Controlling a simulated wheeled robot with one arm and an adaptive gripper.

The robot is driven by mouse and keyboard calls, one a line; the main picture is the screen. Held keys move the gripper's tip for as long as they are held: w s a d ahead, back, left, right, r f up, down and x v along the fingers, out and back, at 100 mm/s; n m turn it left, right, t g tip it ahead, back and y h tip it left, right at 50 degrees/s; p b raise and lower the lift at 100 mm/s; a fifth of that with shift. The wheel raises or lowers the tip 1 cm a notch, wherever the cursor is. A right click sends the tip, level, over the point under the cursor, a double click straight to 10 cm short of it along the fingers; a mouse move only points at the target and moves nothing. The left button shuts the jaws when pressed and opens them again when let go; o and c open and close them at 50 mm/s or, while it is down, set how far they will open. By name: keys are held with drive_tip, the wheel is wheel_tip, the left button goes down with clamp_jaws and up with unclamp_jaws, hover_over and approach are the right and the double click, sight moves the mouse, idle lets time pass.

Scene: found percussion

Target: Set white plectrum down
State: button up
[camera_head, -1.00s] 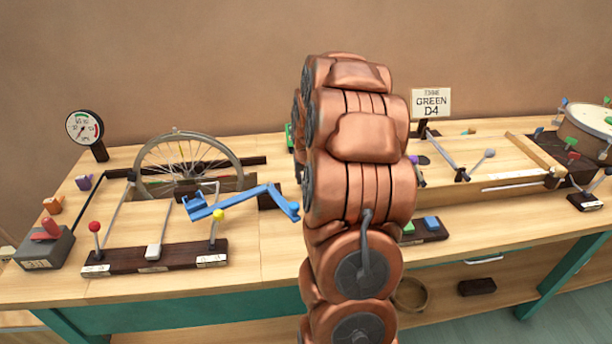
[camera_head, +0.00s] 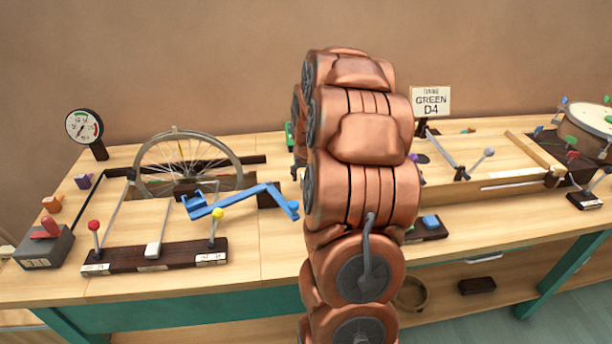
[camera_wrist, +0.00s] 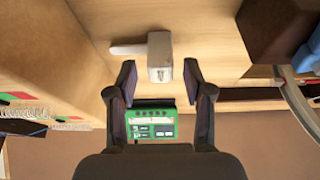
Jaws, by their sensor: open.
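In the wrist view my gripper (camera_wrist: 160,85) is open, its two dark fingers well apart with nothing between their tips. Just beyond the tips, on the pale wooden top, is a small greyish-white block (camera_wrist: 160,58). A thin whitish piece (camera_wrist: 127,49), which may be the white plectrum, sticks out from its left side. I cannot tell whether the two are joined. In the head view my copper arm hides the gripper and this spot.
A green box with a display (camera_wrist: 152,126) shows between the fingers, farther off. The bench (camera_head: 280,235) holds a spoked wheel (camera_head: 190,155), a blue crank-like lever (camera_head: 240,200), a dial (camera_head: 84,126) and a drum (camera_head: 590,122). A sign (camera_head: 430,101) stands behind.

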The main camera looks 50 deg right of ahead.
drive_tip(key=b+v, duration=0.1)
drive_tip(key=v, duration=1)
drive_tip(key=s+a+n+g+y, duration=0.1)
drive_tip(key=s+a+n, duration=0.15)
drive_tip(key=a, duration=0.75)
drive_tip(key=s+a+n+g+y, duration=0.1)
drive_tip(key=s+a, duration=0.3)
drive_tip(key=a, duration=0.7)
drive_tip(key=s+a+f+n+g, duration=0.1)
drive_tip(key=s+a+n, duration=0.1)
drive_tip(key=s+a, duration=0.4)
drive_tip(key=s+a+f+n+g, duration=0.2)
drive_tip(key=s+a, duration=0.5)
drive_tip(key=s, duration=0.7)
drive_tip(key=shift+a+g+y, duration=0.25)
drive_tip(key=shift+g+y, duration=0.05)
drive_tip(key=shift+s, duration=0.1)
